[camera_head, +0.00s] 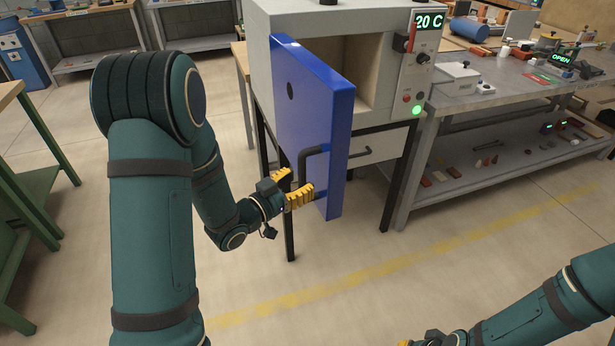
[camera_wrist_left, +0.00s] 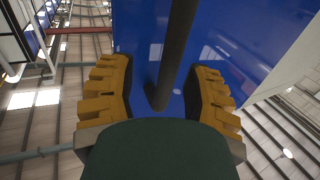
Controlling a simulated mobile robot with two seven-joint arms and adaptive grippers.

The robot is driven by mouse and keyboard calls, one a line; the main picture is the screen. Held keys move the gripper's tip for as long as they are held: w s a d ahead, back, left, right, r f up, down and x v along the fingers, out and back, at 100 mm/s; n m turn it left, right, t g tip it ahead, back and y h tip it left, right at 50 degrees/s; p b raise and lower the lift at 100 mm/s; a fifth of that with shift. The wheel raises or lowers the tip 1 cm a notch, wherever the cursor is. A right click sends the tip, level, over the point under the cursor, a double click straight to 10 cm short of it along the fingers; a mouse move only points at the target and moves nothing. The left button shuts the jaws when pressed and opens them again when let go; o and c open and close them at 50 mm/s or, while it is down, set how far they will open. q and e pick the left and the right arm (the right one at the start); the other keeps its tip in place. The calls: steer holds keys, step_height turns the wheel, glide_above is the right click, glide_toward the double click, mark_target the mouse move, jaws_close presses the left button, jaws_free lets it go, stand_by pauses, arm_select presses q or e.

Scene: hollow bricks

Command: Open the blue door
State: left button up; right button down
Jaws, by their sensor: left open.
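The blue door (camera_head: 315,130) of a grey furnace (camera_head: 325,22) stands swung outward, with the furnace's pale chamber (camera_head: 357,70) visible behind it. A dark bar handle (camera_head: 310,155) is on the door's outer face. My left gripper (camera_head: 302,181) is at the lower part of the handle, its yellow fingers open. In the left wrist view the handle (camera_wrist_left: 176,50) runs between the open fingers (camera_wrist_left: 160,72), with gaps on both sides, in front of the blue door (camera_wrist_left: 240,35). My right gripper (camera_head: 405,343) barely shows at the bottom edge, mostly out of frame.
A control panel (camera_head: 420,48) reading 20 C is right of the chamber, with a green light below. A drawer (camera_head: 385,148) is under the chamber. A metal workbench (camera_head: 500,95) with tools stands at right, a green-legged table (camera_head: 10,95) at left. The floor in front is clear.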

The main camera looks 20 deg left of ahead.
arm_select(q)
steer(key=v, duration=0.8)
steer(key=d+f+n+g+y, duration=0.2)
steer(key=d+f+g, duration=0.1)
steer(key=f, duration=0.5)
steer(key=d+f+n+g+y, duration=0.1)
steer(key=d+f+n+g, duration=0.15)
steer(key=f, duration=0.55)
steer(key=s+d+f+n+g, duration=0.1)
steer(key=s+d+f+g, duration=0.8)
steer(key=s+d, duration=0.2)
steer(key=shift+s+d+n, duration=0.3)
steer(key=shift+d+n, duration=0.05)
steer(key=shift+d, duration=0.15)
steer(key=shift+w+a+g, duration=0.1)
steer(key=shift+g, duration=0.15)
